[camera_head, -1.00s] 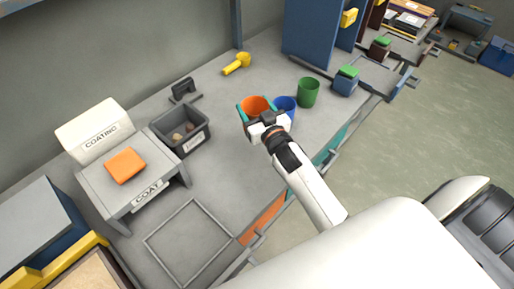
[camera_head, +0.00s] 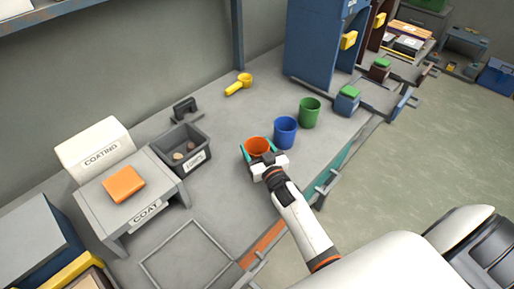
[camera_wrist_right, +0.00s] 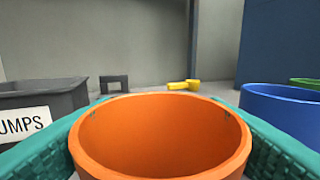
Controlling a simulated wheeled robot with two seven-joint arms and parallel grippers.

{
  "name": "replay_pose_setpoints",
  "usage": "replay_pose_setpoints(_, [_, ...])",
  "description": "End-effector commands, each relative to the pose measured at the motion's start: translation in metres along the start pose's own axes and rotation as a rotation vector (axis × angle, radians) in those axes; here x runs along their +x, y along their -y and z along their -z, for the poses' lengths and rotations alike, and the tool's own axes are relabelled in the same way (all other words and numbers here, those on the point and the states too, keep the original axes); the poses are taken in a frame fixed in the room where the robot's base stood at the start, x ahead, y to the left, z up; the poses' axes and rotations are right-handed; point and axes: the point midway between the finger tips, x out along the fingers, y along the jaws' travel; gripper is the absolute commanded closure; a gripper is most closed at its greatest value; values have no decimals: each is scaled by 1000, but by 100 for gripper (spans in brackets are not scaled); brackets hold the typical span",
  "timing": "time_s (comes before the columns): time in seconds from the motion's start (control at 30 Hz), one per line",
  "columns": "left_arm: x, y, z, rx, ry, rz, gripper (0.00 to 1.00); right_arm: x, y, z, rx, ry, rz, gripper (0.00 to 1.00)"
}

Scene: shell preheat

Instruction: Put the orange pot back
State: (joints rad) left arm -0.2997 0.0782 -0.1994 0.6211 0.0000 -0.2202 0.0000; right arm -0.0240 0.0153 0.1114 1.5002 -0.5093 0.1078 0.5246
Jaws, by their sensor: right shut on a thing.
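The orange pot (camera_head: 257,146) is an open, round cup near the front edge of the grey bench in the head view. My right gripper (camera_head: 258,155) is shut on it, with a teal finger on each side. In the right wrist view the pot (camera_wrist_right: 160,140) fills the lower middle, upright, between the teal fingers. Its underside is hidden, so I cannot tell if it touches the bench. A blue pot (camera_head: 285,131) and a green pot (camera_head: 310,112) stand to its right, in a row. My left gripper is not in view.
A grey bin labelled LUMPS (camera_head: 182,150) stands left of the orange pot. A yellow scoop (camera_head: 239,85) lies behind. A coating stand (camera_head: 120,190) with an orange block is at left. An empty framed area (camera_head: 190,255) lies in front.

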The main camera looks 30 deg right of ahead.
Motion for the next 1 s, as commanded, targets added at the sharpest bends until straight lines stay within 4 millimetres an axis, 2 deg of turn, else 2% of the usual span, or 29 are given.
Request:
replay_pose_setpoints(0.17, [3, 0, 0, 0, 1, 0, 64, 0, 0, 4, 0, 0, 0, 62])
replay_pose_setpoints(0.2, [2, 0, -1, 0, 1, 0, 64, 0, 0, 3, 0, -1, 0, 29])
replay_pose_setpoints(0.3, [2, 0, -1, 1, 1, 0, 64, 0, 0, 3, 0, -1, 0, 12])
replay_pose_setpoints(0.67, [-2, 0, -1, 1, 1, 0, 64, 0, 0, -3, -1, 0, 0, 12])
replay_pose_setpoints(0.77, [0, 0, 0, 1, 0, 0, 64, -13, 0, 2, -1, -3, 0, 12])
replay_pose_setpoints(1.0, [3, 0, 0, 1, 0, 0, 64, -64, 0, 2, -1, -5, 0, 12])
